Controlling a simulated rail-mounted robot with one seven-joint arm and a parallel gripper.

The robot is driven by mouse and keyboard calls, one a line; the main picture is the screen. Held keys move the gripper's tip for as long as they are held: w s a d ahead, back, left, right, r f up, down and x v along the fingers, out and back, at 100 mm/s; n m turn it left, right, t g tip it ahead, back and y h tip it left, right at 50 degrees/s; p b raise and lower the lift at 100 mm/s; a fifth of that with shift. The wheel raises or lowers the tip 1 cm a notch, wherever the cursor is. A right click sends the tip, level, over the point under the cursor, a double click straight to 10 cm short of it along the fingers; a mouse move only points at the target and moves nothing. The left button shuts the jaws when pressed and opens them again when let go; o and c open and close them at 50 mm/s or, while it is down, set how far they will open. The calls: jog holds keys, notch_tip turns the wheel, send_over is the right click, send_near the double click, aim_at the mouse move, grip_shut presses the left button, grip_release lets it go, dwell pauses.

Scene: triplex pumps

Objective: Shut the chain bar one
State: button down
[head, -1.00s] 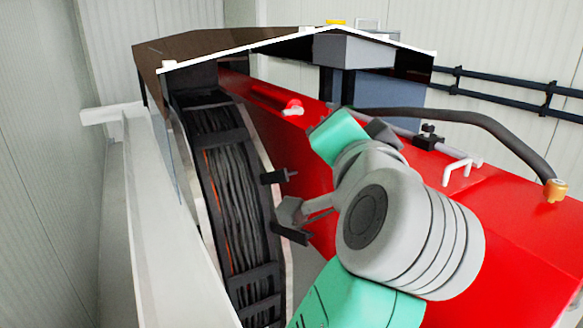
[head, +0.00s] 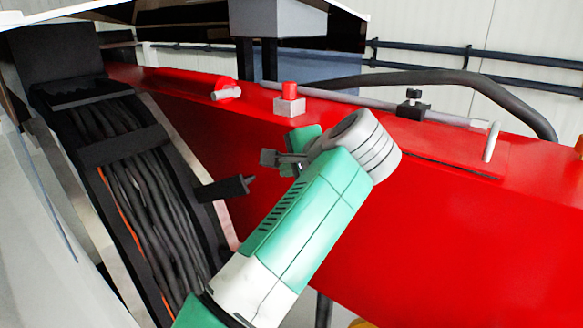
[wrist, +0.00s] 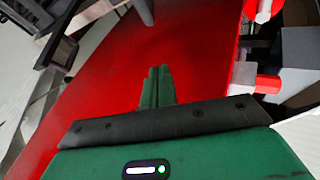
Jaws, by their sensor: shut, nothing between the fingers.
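A black cable chain (head: 120,147) filled with dark cables and an orange one runs down the left in the head view. Two black crossbars lie across its upper part. A black chain bar (head: 224,188) sticks out from the chain's right side, swung away from the cables, so it looks open. I cannot read which bar is number one. My gripper (head: 268,157) is above and right of this bar, apart from it in the picture. In the wrist view its two green fingers (wrist: 157,84) are together and empty, in front of the red panel.
A large red beam (head: 430,210) fills the right, with a red and grey block (head: 289,100), a grey rod and a thick dark hose (head: 450,80) along its top. A grey box (head: 277,18) hangs above. A pale wall stands behind.

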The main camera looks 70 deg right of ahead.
jog(key=w, duration=0.1)
jog(key=w+f, duration=0.1)
jog(key=w, duration=0.1)
jog(key=w+a, duration=0.1)
jog(key=shift+w+f, duration=0.25)
jog(key=shift+f, duration=0.05)
jog(key=shift+a, duration=0.15)
